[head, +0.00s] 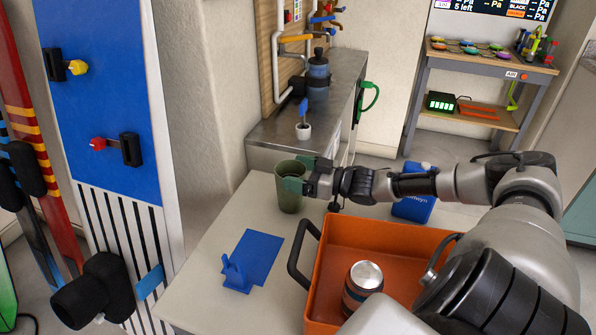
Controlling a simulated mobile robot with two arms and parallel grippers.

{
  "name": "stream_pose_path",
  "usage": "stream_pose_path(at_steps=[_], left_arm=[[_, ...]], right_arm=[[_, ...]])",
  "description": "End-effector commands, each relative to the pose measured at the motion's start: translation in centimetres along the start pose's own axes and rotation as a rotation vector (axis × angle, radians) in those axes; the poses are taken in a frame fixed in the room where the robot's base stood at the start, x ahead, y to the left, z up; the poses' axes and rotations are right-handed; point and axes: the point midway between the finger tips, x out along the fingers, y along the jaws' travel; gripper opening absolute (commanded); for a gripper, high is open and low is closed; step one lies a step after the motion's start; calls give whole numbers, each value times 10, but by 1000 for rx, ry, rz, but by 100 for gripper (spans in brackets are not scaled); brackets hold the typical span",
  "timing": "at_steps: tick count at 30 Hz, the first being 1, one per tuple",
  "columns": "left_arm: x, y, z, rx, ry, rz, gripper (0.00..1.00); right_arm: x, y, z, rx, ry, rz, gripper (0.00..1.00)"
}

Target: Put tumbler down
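The tumbler, a dark green open-topped cup (290,200), is upright at the back left part of the pale table (210,300). My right gripper (297,178) reaches in from the right, with its green fingertips at the upper side of the tumbler, and looks shut on it. The tumbler's base appears at or just above the table top; I cannot tell whether it touches. My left gripper is not in view.
An orange bin (390,237) with a dark handle holds a metal-lidded can (363,285). A blue stand (248,262) lies on the table left of it. A blue box (413,206) stands behind the bin. A metal counter (335,85) is behind.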

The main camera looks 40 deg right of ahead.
Motion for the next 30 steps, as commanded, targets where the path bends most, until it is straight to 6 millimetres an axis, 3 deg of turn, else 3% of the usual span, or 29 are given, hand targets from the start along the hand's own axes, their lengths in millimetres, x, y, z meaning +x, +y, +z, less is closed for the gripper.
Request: stream_pose_path(at_steps=[1, 4, 13, 16, 24, 30], left_arm=[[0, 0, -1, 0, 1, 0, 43], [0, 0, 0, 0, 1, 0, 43], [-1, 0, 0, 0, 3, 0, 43], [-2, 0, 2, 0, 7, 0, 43], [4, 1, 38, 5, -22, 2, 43], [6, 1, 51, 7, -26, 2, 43]], right_arm=[[0, 0, 0, 0, -1, 0, 87], [0, 0, 0, 0, -1, 0, 100], [-2, 0, -5, 0, -2, 0, 100], [-13, 0, -3, 1, -7, 0, 100], [-56, 0, -5, 0, -7, 0, 100], [-74, 0, -4, 0, -3, 0, 100]])
